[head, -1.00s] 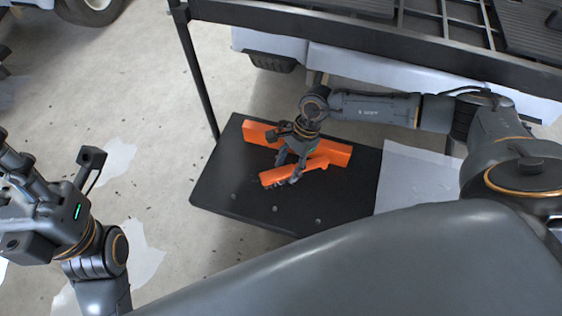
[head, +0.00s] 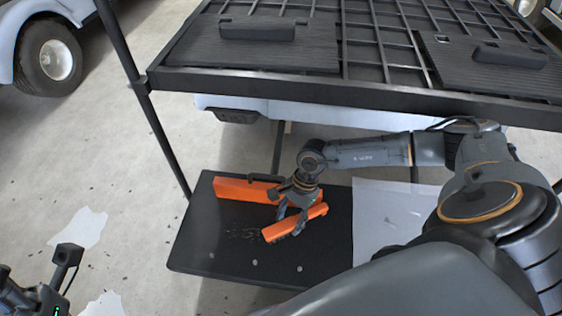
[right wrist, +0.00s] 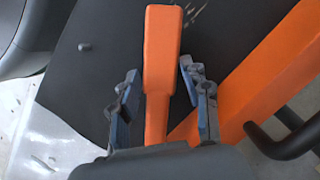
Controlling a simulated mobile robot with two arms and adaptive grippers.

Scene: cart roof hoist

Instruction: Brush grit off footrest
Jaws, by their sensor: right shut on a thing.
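The footrest (head: 195,243) is a flat black platform low at the back of the cart. Dark grit (head: 243,233) lies on it, left of the brush. My right gripper (head: 291,217) is shut on an orange brush (head: 311,213), holding it low over the footrest; whether the brush touches it is unclear. In the right wrist view the orange brush (right wrist: 161,50) runs between the two fingers (right wrist: 160,100); its bristles do not show. My left gripper (head: 58,275) is only partly in view at the lower left, away from the footrest, and its fingers cannot be made out.
A longer orange bar (head: 240,189) lies on the footrest behind the brush, close to my right gripper. A black roof rack or frame (head: 350,82) spans above, with a post (head: 160,135) at left. A white sheet (head: 385,215) lies right of the footrest. Open floor lies left.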

